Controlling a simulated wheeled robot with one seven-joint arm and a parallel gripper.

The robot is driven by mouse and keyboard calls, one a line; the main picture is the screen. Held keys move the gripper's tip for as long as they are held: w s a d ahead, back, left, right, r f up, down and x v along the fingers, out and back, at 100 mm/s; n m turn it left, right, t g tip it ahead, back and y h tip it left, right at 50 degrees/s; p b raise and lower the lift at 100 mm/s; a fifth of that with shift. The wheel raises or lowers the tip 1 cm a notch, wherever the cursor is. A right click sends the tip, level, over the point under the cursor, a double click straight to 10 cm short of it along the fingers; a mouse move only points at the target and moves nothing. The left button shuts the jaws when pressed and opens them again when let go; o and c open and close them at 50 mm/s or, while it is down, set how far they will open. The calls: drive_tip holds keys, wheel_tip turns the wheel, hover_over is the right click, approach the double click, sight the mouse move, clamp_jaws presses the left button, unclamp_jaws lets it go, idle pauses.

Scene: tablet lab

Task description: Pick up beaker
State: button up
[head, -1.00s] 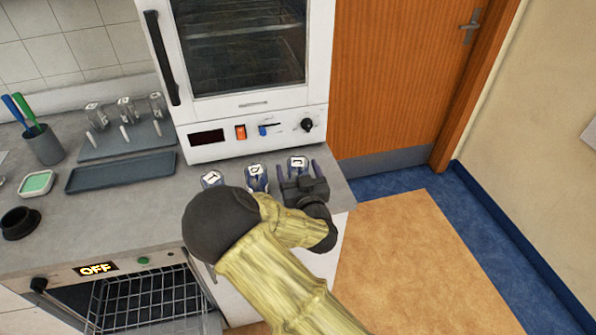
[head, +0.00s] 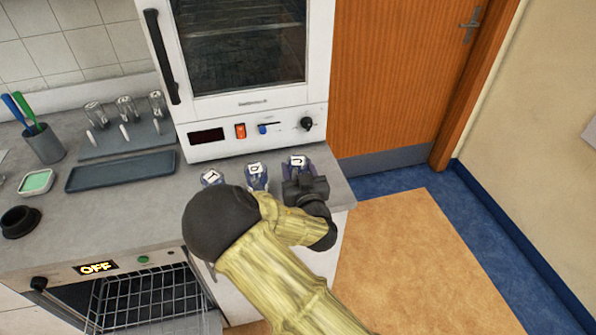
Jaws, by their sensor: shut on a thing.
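Three small bluish beakers with white lettered labels stand in a row on the counter in front of the white oven: a left beaker (head: 212,179), a middle beaker (head: 257,175) and a right beaker (head: 297,161). My gripper (head: 302,174) is shut on the right beaker, near the counter's right end. Its black body hides most of that beaker; the label and a bit of bluish side show. I cannot tell whether the beaker still touches the counter. My arm hides the lower parts of the left and middle beakers.
The white oven (head: 255,138) stands right behind the beakers. An empty dark tray (head: 121,171), a rack (head: 125,141) with upturned glassware and a pen cup (head: 43,146) are to the left. An open drawer-like oven with a wire rack (head: 150,296) is below the counter.

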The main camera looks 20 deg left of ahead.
wheel_tip(320, 180, up, 10)
drive_tip(key=shift+r, duration=0.1)
idle(0.6)
drive_tip(key=shift+d, duration=0.1)
idle(0.6)
